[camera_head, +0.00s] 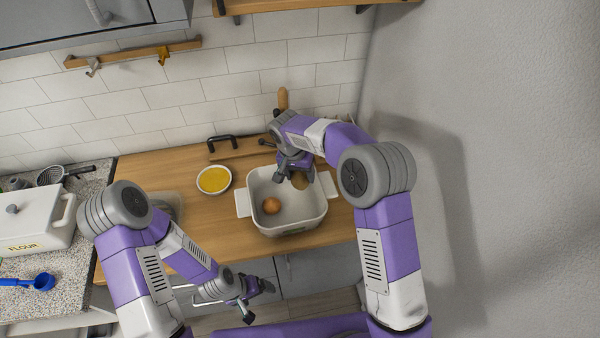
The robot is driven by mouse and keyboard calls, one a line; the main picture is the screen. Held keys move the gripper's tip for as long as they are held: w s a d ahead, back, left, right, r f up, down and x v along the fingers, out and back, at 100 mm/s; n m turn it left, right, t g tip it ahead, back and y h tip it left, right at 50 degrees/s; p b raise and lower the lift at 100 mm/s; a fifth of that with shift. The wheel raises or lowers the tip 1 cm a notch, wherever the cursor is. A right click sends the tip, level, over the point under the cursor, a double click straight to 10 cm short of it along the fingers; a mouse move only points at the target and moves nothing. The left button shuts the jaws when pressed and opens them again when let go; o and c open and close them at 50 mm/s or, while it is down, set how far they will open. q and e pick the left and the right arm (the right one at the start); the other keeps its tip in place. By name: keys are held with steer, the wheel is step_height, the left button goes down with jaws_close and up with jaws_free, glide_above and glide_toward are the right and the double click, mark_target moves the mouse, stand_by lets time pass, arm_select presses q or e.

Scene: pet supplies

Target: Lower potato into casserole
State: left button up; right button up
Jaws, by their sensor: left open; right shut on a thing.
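The white casserole (295,213) with side handles stands on the wooden counter. A round, orange-brown item (271,205), possibly a potato or an onion, lies inside at its left. My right gripper (293,178) points down over the back right part of the casserole and is shut on a tan potato (300,182), partly hidden by the fingers. Whether the potato touches the casserole floor I cannot tell. My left gripper (256,299) is open and empty, in front of the counter's edge and below the casserole in the picture.
A white bowl of yellow contents (214,180) stands left of the casserole. A flour box (38,222) and a blue scoop (40,282) are far left. A grey wall is close on the right.

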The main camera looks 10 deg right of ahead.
mark_target(296, 184)
steer(key=shift+f+b, duration=2.5)
steer(key=shift+f, duration=1.05)
steer(key=shift+f+b, duration=1.85)
steer(key=shift+f, duration=0.65)
steer(key=o, duration=1.2)
steer(key=r, duration=0.5)
steer(key=a+r, duration=0.1)
steer(key=r, duration=0.1)
steer(key=shift+s+a+r+p, duration=0.1)
steer(key=shift+s+r+p, duration=0.05)
steer(key=shift+r+p, duration=0.15)
